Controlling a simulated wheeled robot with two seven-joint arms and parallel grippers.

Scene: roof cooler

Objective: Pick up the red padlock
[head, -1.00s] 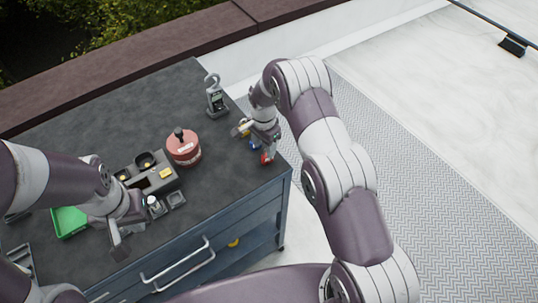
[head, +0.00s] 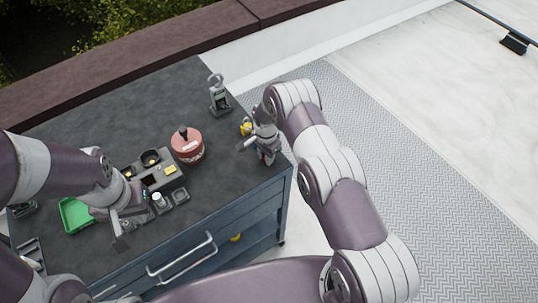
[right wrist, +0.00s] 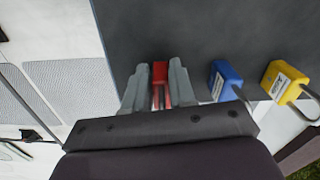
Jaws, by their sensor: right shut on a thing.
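The red padlock (right wrist: 160,73) sits between the two fingers of my right gripper (right wrist: 158,85) in the right wrist view, near the edge of the dark cart top. The gripper is shut on it. In the head view my right gripper (head: 268,158) is at the cart's right front corner and hides the red padlock. My left gripper (head: 122,226) is over the front left of the cart, by the grey holder. Its jaw opening is not clear.
A blue padlock (right wrist: 226,78) and a yellow padlock (right wrist: 277,78) stand close beside the right gripper. A red round pot (head: 187,147), a grey meter (head: 219,97), a grey holder (head: 158,178) and a green tray (head: 75,215) are on the cart.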

